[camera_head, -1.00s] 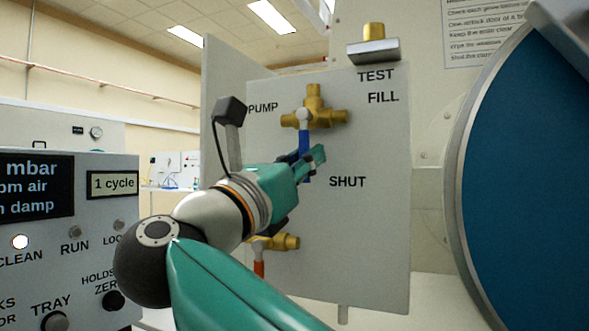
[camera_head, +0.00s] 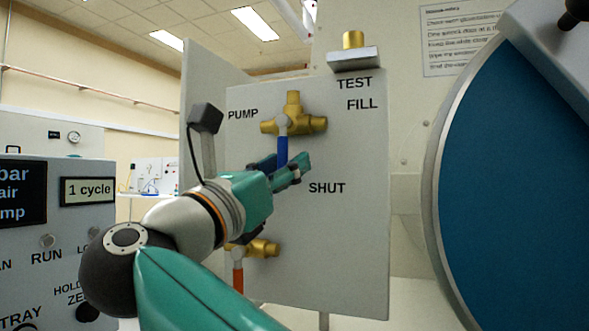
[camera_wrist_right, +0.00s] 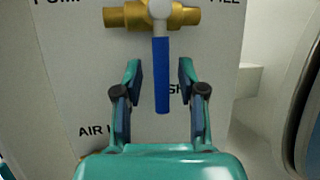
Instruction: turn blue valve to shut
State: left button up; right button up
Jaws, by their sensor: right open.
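The blue valve has a brass body (camera_head: 293,123) and a blue lever (camera_head: 282,150) on a pale hub, on the grey panel. The lever points straight down, with the SHUT label (camera_head: 327,188) to its lower right. My right gripper (camera_head: 286,164) is open just below the hub and hides the lever's lower part in the head view. In the right wrist view the blue lever (camera_wrist_right: 161,80) hangs between the two open fingers, with a gap on each side. My left gripper is not in view.
A second brass valve (camera_head: 262,249) with an orange-red lever (camera_head: 238,276) sits lower on the panel, partly behind my right arm. A large round blue door (camera_head: 510,180) stands at the right. A control box (camera_head: 70,235) with knobs stands at the left.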

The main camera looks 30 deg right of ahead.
jog(key=v, duration=0.7)
jog(key=shift+a+f, duration=0.2)
jog(key=shift+s, duration=0.15)
dwell(0.5)
